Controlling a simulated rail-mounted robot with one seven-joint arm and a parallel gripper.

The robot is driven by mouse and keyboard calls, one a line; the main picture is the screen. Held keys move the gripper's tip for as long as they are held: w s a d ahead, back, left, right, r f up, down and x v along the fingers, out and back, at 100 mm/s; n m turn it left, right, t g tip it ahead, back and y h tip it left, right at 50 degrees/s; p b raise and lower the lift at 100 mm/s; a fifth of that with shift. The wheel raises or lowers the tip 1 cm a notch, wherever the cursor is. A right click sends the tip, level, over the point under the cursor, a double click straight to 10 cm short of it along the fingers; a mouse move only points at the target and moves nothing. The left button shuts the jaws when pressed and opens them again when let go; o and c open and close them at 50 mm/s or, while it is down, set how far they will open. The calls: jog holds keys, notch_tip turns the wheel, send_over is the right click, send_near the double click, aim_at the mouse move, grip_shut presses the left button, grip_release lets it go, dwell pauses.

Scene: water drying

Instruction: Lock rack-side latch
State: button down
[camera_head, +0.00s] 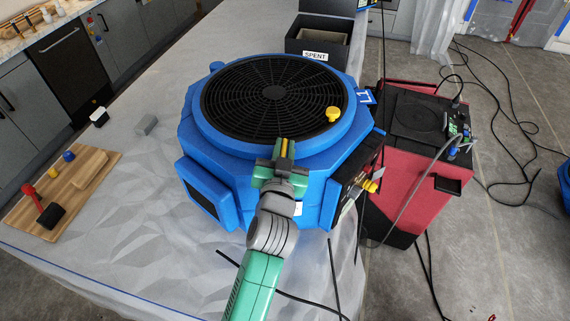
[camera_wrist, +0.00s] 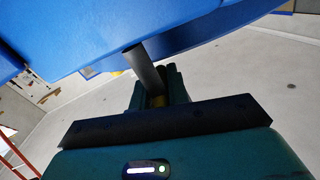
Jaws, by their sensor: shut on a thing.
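A large blue machine (camera_head: 215,150) with a round black grille (camera_head: 273,92) on top stands on the covered table. My gripper (camera_head: 284,152) is at the machine's near side, just below the grille rim, shut on a yellow-ended latch (camera_head: 285,147). In the wrist view a grey stem (camera_wrist: 143,68) runs from the blue body (camera_wrist: 110,25) down between my gripper's fingers (camera_wrist: 158,88), where some yellow shows. Another yellow latch (camera_head: 333,114) sits on the right of the grille rim. The fingers hide most of the held part, so its lock position cannot be told.
A yellow knob (camera_head: 370,185) sticks out of the machine's right side panel. A red and black unit (camera_head: 405,160) with cables stands right of the table. A black box (camera_head: 318,35) labelled SPENT is behind. A wooden board (camera_head: 65,190) with tools lies left.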

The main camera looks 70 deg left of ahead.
jog(key=n+g+b, duration=0.1)
jog(key=b, duration=0.1)
jog(key=n+g+y+b, duration=0.1)
jog(key=b, duration=0.1)
jog(key=shift+s+a+f+g+b, duration=0.1)
jog(key=shift+f+g+b, duration=0.2)
jog(key=shift+f, duration=0.1)
jog(key=shift+s+r+n+g+y, duration=0.15)
jog(key=shift+r+n+g+y, duration=0.2)
jog(key=shift+g, duration=0.25)
jog(key=c, duration=1.4)
grip_release()
jog(key=b+v, duration=0.1)
jog(key=v, duration=0.6)
jog(key=shift+s+d, duration=0.2)
jog(key=shift+d, duration=0.15)
